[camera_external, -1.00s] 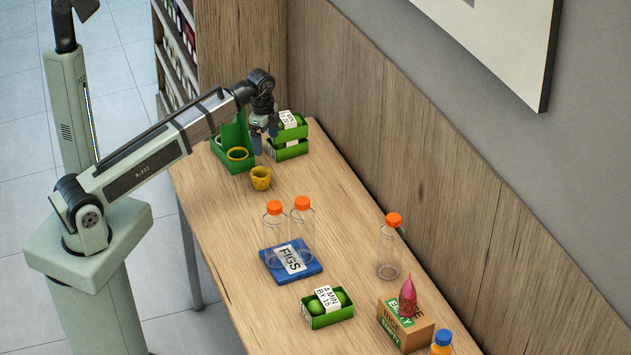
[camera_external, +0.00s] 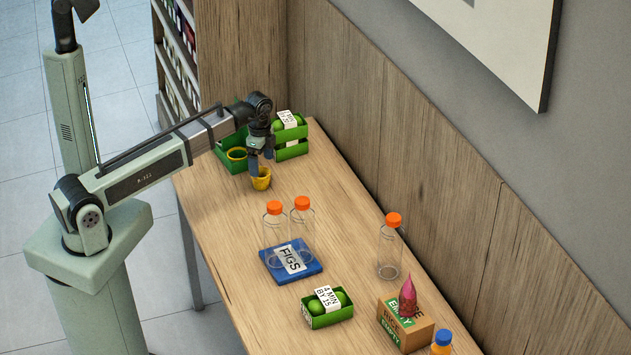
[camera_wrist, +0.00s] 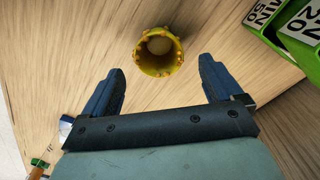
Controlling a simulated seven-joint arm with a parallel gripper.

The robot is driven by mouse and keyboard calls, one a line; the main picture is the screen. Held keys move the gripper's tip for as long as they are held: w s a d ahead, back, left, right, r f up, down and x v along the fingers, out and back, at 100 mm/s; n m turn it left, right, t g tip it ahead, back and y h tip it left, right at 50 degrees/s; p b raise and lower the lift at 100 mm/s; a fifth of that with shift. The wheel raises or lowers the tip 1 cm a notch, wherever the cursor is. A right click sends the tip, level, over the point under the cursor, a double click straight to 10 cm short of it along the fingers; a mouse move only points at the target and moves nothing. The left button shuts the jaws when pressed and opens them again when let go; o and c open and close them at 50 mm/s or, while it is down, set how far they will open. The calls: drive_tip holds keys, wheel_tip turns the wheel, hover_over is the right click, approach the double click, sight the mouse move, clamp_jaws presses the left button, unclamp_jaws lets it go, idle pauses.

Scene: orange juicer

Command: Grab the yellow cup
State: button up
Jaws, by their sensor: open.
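My gripper (camera_external: 260,172) points down at the cup. In the wrist view my gripper (camera_wrist: 162,75) has its two blue fingers wide apart with nothing between them.
Two clear bottles (camera_external: 302,225) stand on a blue FIGS box (camera_external: 291,264), nearer the camera. The table between is clear.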

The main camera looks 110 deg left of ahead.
sight(261, 173)
drive_tip(key=shift+s+f, duration=0.2)
drive_tip(key=shift+f, duration=2.4)
drive_tip(key=c, duration=1)
drive_tip(key=shift+c, duration=0.2)
drive_tip(key=shift+r, duration=0.1)
